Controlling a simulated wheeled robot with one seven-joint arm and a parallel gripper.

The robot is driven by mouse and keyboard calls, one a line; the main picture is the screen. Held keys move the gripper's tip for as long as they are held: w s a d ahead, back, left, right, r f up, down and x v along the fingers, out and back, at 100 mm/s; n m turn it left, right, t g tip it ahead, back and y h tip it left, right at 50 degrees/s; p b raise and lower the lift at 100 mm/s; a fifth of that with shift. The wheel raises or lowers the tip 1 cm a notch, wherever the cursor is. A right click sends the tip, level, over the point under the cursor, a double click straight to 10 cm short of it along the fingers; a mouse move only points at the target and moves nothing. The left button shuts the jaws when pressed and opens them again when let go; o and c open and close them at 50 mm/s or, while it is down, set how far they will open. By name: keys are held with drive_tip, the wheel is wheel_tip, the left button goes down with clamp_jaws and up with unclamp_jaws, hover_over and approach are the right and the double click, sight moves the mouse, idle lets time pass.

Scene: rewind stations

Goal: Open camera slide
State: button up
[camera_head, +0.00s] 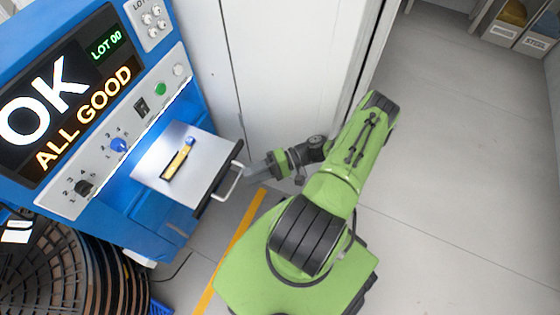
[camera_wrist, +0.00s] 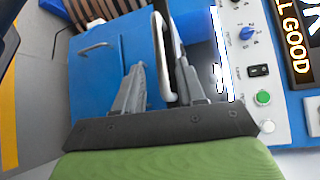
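The camera slide (camera_head: 150,165) is a pale flat tray with a dark front edge, standing out from the blue machine in the head view. A yellow part with a blue end (camera_head: 180,158) lies on it. The slide's bar handle (camera_head: 231,184) is on its front. My gripper (camera_head: 254,172) is at the handle, coming from the right. In the wrist view, the handle (camera_wrist: 163,60) runs between the two fingers of my gripper (camera_wrist: 160,72). The fingers are apart, with a gap on the left side of the bar; contact on the right side is unclear.
The machine's panel has a screen (camera_head: 60,100) reading OK, ALL GOOD, a blue knob (camera_head: 118,146), a black knob (camera_head: 83,187) and a green button (camera_head: 160,89). Dark reels (camera_head: 80,270) stand at lower left. A white cabinet (camera_head: 290,70) is behind my arm. Floor at right is clear.

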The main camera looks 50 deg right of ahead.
drive_tip(key=v, duration=0.9)
drive_tip(key=shift+s+d, duration=0.2)
drive_tip(key=shift+d, duration=0.15)
drive_tip(key=shift+r, duration=0.1)
